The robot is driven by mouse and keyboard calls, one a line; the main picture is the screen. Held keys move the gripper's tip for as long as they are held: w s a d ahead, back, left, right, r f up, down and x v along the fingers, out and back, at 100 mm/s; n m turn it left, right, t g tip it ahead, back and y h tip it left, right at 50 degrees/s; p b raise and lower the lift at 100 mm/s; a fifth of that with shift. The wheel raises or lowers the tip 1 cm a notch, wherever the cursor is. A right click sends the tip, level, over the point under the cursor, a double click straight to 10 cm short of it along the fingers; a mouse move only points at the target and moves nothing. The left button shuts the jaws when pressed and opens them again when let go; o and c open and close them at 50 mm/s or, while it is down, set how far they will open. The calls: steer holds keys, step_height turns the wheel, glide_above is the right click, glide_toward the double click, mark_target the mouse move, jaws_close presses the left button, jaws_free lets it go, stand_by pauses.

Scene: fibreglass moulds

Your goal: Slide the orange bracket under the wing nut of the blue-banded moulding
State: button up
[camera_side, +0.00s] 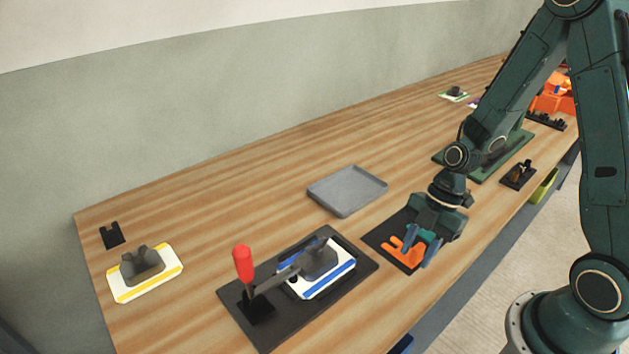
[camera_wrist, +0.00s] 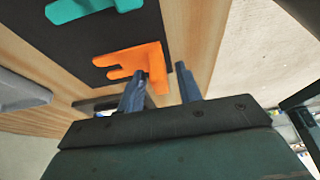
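The orange bracket (camera_side: 404,253) lies on a black mat (camera_side: 372,238), beneath my gripper (camera_side: 424,248). In the wrist view the forked orange bracket (camera_wrist: 140,62) has one end near the gap between my two blue fingers (camera_wrist: 161,88). The fingers are apart, with open space beside the bracket; contact is not clear. The blue-banded moulding (camera_side: 337,281) is white with blue stripes and sits on a black base plate (camera_side: 355,262). A dark grey part, apparently its wing nut (camera_side: 318,257), stands on top, partly hidden by a clamp arm.
A red-handled clamp (camera_side: 243,264) stands on the base plate, left of the moulding. A teal bracket (camera_wrist: 90,8) lies beside the orange one. A grey tray (camera_side: 346,190) is behind. A yellow-banded moulding (camera_side: 146,280) and small black block (camera_side: 112,235) are far left.

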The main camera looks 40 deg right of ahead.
jaws_close()
steer(key=shift+r, duration=0.2)
step_height(320, 180, up, 20)
steer(key=shift+f, duration=0.15)
stand_by(0.7)
stand_by(0.6)
steer(key=shift+r, duration=3)
